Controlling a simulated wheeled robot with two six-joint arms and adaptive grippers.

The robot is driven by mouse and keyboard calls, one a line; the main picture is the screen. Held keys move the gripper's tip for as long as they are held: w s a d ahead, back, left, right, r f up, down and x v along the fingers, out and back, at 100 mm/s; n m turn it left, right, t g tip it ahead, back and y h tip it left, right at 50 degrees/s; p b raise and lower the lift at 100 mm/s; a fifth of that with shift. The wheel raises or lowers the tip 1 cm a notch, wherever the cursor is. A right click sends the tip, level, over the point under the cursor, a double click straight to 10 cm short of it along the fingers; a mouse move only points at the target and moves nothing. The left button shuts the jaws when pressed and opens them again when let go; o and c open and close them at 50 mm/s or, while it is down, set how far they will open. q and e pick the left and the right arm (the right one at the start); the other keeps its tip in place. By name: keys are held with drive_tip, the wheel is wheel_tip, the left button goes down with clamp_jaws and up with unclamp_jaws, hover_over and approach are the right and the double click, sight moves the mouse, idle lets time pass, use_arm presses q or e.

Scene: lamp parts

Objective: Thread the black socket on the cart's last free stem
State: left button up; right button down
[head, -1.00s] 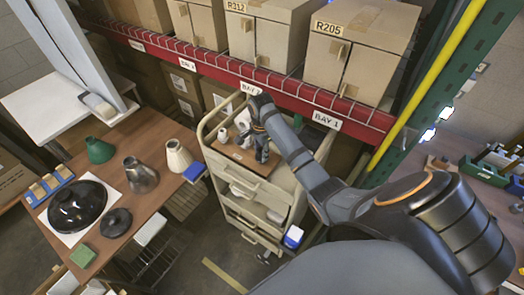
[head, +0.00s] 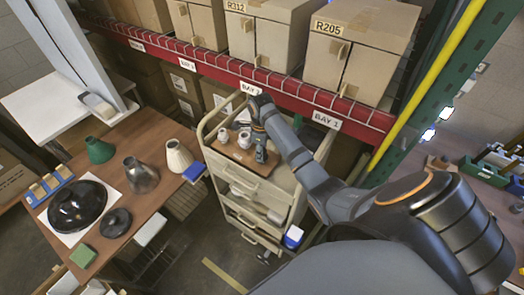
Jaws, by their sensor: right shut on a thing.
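The cart (head: 250,185) stands in the middle, with a brown wooden board (head: 233,153) on its top. White sockets (head: 245,140) stand on the board, one at its left (head: 222,135) and one nearer the middle. My right gripper (head: 261,154) points down over the right part of the board, beside the white sockets. It is shut on a small dark thing, which I take to be the black socket; it blends with the dark fingers. The stem under it is hidden, so I cannot tell whether they touch. My left gripper is not in view.
A brown table (head: 125,222) at the left holds a black dome shade (head: 78,205) and several cone shades. A shelf with a red beam (head: 215,65) and cardboard boxes stands close behind the cart. A green rack post (head: 425,90) rises at the right.

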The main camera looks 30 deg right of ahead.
drive_tip(key=shift+s+a+f, duration=0.15)
drive_tip(key=shift+s+f, duration=0.1)
drive_tip(key=shift+f, duration=0.1)
drive_tip(key=m, duration=0.6)
drive_tip(key=shift+m, duration=0.4)
drive_tip(key=c, duration=1.1)
unclamp_jaws()
drive_tip(key=shift+w, duration=0.2)
drive_tip(key=shift+r, duration=0.1)
